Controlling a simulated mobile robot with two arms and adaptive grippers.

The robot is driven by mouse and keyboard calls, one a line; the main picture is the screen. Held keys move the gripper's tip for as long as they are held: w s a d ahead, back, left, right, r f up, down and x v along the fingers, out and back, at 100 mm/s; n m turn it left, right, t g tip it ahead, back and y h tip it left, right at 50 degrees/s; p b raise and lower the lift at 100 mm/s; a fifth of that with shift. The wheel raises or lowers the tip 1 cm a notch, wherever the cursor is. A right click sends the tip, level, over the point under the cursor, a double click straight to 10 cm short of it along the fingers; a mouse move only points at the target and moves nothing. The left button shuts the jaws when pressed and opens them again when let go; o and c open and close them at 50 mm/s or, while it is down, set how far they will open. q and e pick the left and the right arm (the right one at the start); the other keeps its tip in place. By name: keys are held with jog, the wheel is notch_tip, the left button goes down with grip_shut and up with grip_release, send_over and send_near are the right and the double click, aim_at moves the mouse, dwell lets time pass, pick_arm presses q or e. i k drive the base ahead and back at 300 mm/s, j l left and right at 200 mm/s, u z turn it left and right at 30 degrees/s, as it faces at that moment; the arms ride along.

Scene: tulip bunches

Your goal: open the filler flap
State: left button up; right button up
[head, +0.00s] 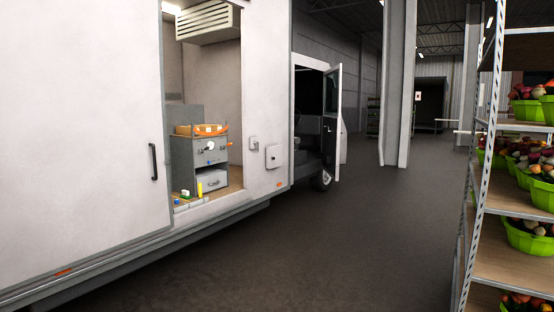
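A small square panel (273,156), which looks like the filler flap, is on the white side of a van (85,110), right of the open side doorway. It has a small dark spot on it and appears shut, though it is small at this distance. A smaller grey fitting (253,143) is on the wall just to its upper left. Neither of my grippers is in view.
The van's cab door (332,95) stands open to the right of the panel. Inside the side doorway is a grey cabinet (203,151) with an orange tray (190,130). The dark floor between is clear.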

aim_at(274, 154)
jog(key=i+z, duration=0.35)
jog(key=i+l, duration=0.1)
jog(key=i, duration=7.2)
